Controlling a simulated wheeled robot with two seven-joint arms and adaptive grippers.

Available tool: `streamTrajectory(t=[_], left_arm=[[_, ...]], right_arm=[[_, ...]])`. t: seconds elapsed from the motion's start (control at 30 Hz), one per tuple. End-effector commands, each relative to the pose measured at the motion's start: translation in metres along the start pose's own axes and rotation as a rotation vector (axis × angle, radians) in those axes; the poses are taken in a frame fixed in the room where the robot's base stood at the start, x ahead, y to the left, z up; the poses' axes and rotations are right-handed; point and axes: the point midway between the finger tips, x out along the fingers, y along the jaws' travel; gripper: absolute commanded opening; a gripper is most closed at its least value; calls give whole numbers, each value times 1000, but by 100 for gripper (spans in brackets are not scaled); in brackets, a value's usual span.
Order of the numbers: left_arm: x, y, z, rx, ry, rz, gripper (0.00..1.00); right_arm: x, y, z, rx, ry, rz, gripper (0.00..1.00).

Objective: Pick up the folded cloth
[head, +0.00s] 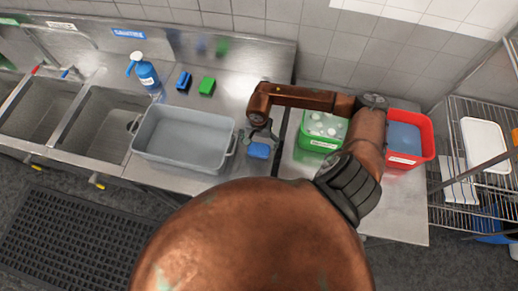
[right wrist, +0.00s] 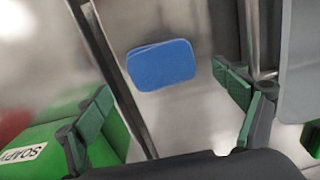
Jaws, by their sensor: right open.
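The folded cloth (head: 258,150) is a small blue rounded pad lying flat on the steel counter, between the grey tub and the green bin. My right gripper (head: 261,133) is above it, its fingers pointing down. In the right wrist view the cloth (right wrist: 161,65) lies beyond the open fingers of the right gripper (right wrist: 166,92), in the gap between them. The fingers are spread wide and nothing is between them; the cloth is not touched. My left gripper is not in view.
A grey tub (head: 184,155) stands close left of the cloth. A green bin (head: 318,144) labelled SOAPY and a red bin (head: 427,138) stand to the right. A blue spray bottle (head: 147,74), a blue block (head: 184,81) and a green block (head: 206,86) are behind.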

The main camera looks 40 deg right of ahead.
Motion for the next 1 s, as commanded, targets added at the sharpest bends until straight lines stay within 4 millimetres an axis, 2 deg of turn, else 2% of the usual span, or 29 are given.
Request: streamTrajectory(t=[0.3,0.43,0.63,1.0], left_arm=[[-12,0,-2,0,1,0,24],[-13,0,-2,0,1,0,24],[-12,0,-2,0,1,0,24],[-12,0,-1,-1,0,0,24]], right_arm=[[42,0,1,2,-3,0,89],[49,0,1,1,-3,-1,89],[50,0,1,0,-2,-1,88],[49,0,1,0,-2,-1,63]])
